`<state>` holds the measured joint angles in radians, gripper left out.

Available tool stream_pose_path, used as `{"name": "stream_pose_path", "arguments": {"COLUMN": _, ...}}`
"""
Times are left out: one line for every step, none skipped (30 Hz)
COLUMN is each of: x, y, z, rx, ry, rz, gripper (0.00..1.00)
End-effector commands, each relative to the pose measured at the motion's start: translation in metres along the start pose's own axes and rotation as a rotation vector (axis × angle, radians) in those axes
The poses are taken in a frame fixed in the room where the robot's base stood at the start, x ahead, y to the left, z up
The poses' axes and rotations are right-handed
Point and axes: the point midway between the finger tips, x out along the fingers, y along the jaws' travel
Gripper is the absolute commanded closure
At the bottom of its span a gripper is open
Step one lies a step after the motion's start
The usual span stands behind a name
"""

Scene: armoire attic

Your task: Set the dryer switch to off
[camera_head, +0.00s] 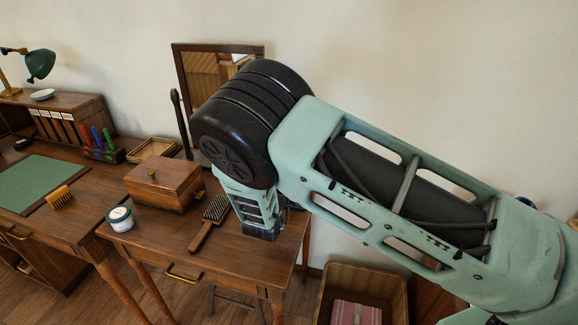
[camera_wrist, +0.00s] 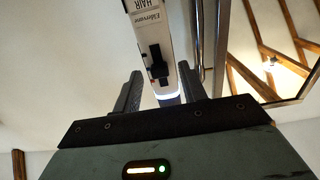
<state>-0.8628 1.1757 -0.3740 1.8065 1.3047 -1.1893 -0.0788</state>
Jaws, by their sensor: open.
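The dryer (camera_wrist: 145,25) shows in the wrist view as a pale body with printed lettering, reaching down from the top edge. Its black slide switch (camera_wrist: 158,66) sits in a dark slot on the face towards me. I cannot tell which setting it is at. My gripper (camera_wrist: 160,72) is open, with one dark finger on each side of the dryer's lower part in the picture. No finger clearly touches it. In the head view my arm covers the gripper's tips, and I cannot make out the dryer there.
A table holds a wooden box (camera_head: 164,184), a hairbrush (camera_head: 208,223) and a round tin (camera_head: 120,218). A mirror (camera_head: 207,68) stands behind. A desk with a green mat (camera_head: 40,180) is at left. A crate (camera_head: 362,280) stands on the floor at right.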

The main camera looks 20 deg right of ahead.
Motion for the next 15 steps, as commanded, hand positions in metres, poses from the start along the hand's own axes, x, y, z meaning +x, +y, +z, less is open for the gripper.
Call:
{"name": "stream_pose_path", "arguments": {"x": 0.0013, "y": -0.0001, "z": 0.0000, "rx": 0.000, "ry": 0.000, "rz": 0.000, "gripper": 0.58}}
{"name": "stream_pose_path", "arguments": {"x": 0.0017, "y": -0.0002, "z": 0.0001, "rx": 0.000, "ry": 0.000, "rz": 0.000, "gripper": 0.58}}
{"name": "stream_pose_path", "arguments": {"x": 0.0019, "y": -0.0002, "z": 0.0002, "rx": 0.000, "ry": 0.000, "rz": -0.001, "gripper": 0.58}}
{"name": "stream_pose_path", "arguments": {"x": 0.0019, "y": -0.0002, "z": 0.0002, "rx": 0.000, "ry": 0.000, "rz": -0.001, "gripper": 0.58}}
{"name": "stream_pose_path", "arguments": {"x": 0.0019, "y": -0.0002, "z": 0.0003, "rx": 0.000, "ry": 0.000, "rz": -0.001, "gripper": 0.58}}
{"name": "stream_pose_path", "arguments": {"x": 0.0018, "y": -0.0002, "z": 0.0003, "rx": 0.000, "ry": 0.000, "rz": -0.001, "gripper": 0.58}}
{"name": "stream_pose_path", "arguments": {"x": 0.0018, "y": -0.0002, "z": 0.0003, "rx": 0.000, "ry": 0.000, "rz": -0.001, "gripper": 0.58}}
{"name": "stream_pose_path", "arguments": {"x": 0.0018, "y": -0.0001, "z": 0.0003, "rx": 0.000, "ry": 0.000, "rz": 0.000, "gripper": 0.58}}
{"name": "stream_pose_path", "arguments": {"x": 0.0017, "y": -0.0001, "z": 0.0003, "rx": 0.000, "ry": 0.000, "rz": 0.000, "gripper": 0.64}}
{"name": "stream_pose_path", "arguments": {"x": 0.0017, "y": -0.0001, "z": 0.0002, "rx": 0.000, "ry": 0.000, "rz": 0.000, "gripper": 0.72}}
{"name": "stream_pose_path", "arguments": {"x": 0.0017, "y": -0.0001, "z": 0.0002, "rx": 0.000, "ry": 0.000, "rz": 0.000, "gripper": 0.80}}
{"name": "stream_pose_path", "arguments": {"x": 0.0016, "y": -0.0001, "z": 0.0002, "rx": 0.000, "ry": 0.000, "rz": 0.000, "gripper": 0.92}}
{"name": "stream_pose_path", "arguments": {"x": 0.0016, "y": -0.0001, "z": 0.0002, "rx": 0.000, "ry": 0.000, "rz": 0.000, "gripper": 1.00}}
{"name": "stream_pose_path", "arguments": {"x": 0.0016, "y": -0.0001, "z": 0.0002, "rx": 0.000, "ry": 0.000, "rz": 0.000, "gripper": 1.00}}
{"name": "stream_pose_path", "arguments": {"x": 0.0016, "y": -0.0001, "z": 0.0002, "rx": 0.000, "ry": 0.000, "rz": 0.000, "gripper": 1.00}}
